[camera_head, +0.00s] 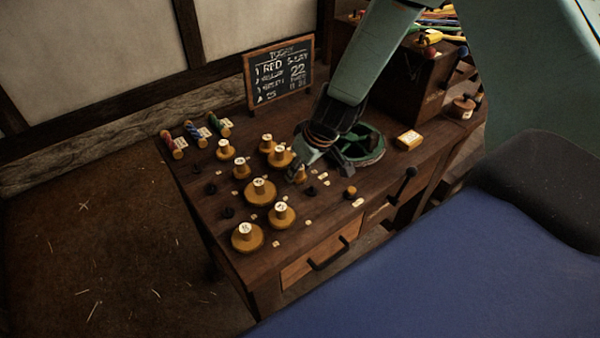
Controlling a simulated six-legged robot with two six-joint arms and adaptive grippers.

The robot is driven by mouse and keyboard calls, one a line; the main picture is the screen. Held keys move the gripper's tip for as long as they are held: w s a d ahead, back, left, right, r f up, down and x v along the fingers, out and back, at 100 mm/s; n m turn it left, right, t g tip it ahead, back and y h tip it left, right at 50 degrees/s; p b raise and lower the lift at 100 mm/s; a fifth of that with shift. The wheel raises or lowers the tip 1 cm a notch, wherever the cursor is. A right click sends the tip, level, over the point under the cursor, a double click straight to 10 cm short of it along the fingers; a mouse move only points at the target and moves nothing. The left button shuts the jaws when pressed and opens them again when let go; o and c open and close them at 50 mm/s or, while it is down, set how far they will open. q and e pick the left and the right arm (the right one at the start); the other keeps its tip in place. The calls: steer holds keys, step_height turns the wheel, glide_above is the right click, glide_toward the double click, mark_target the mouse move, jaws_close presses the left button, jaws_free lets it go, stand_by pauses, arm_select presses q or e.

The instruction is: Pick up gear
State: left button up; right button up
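Several brass-coloured round pieces with white numbered tops, which look like the gears, stand on the wooden desk (190,185). They include one at the front (247,238), one to its right (282,215), one in the middle (260,192) and smaller ones further back (225,150). My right gripper (302,163) points down at the right side of the group, close beside a brass piece (280,157). Another small brass part shows at its fingertips, partly hidden. I cannot tell whether the fingers touch or hold it. My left gripper is out of view.
A chalkboard (279,72) stands at the back edge. Coloured spools (195,135) lie at the left. Small pegs and tags lie among the pieces.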

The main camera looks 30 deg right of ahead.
steer(key=shift+w+a, duration=0.1)
steer(key=c, duration=0.4)
jaws_close()
steer(key=shift+r, duration=0.1)
